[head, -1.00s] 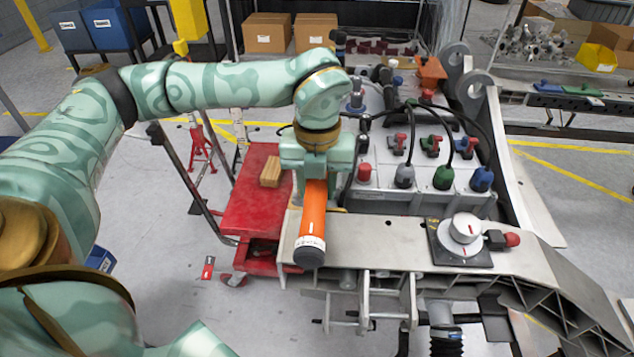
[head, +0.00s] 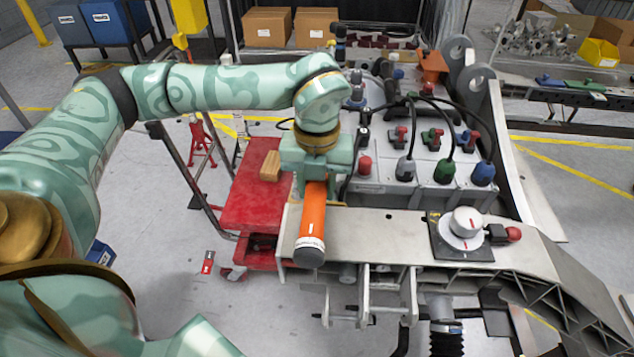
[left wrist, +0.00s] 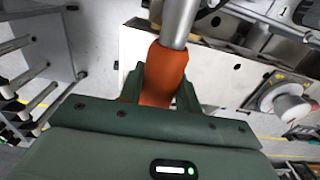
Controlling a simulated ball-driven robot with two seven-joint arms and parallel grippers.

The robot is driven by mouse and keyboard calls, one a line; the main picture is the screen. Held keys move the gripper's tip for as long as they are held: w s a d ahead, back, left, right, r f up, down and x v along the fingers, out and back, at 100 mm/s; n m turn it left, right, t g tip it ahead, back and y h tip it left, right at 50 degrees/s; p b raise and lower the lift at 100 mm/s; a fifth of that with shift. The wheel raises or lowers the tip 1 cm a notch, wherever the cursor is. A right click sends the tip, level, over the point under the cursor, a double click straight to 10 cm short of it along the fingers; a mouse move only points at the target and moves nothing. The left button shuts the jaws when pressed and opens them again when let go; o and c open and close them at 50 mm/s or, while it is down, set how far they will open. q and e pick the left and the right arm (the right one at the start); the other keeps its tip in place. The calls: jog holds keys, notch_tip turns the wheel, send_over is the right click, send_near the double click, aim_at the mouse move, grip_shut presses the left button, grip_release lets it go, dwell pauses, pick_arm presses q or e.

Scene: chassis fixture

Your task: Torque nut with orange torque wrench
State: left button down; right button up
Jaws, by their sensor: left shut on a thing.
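My left gripper (head: 316,165) is shut on the orange torque wrench (head: 312,218). In the head view the wrench's orange handle points down toward the front, with a dark round end over the left end of the grey chassis plate. In the left wrist view the gripper (left wrist: 160,88) closes around the orange torque wrench (left wrist: 163,72), and its grey metal shaft runs toward the top edge. The wrench's head is out of frame there and hidden in the head view. I cannot make out the nut. My right gripper does not show.
The chassis plate (head: 378,228) carries a white dial (head: 464,226) and a red knob at the right. A grey panel (head: 415,190) with coloured plugs and cables stands behind. A red cart (head: 252,195) with a wooden block (head: 270,166) is left of the wrench.

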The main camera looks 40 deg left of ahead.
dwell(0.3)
pick_arm(q)
jog(key=shift+s+a+p, duration=0.15)
jog(key=shift+p, duration=0.2)
jog(key=shift+s+a+m+p, duration=0.3)
jog(key=shift+a+m, duration=0.1)
jog(key=shift+a, duration=0.15)
jog(key=shift+s+a, duration=0.1)
jog(key=shift+a, duration=0.1)
jog(key=shift+s+a+f+m+p, duration=0.1)
jog(key=shift+s+a+m+p, duration=0.25)
jog(key=shift+a, duration=0.2)
dwell(0.5)
jog(key=shift+w+r+p, duration=0.15)
jog(key=shift+r+p, duration=0.15)
jog(key=shift+p, duration=0.05)
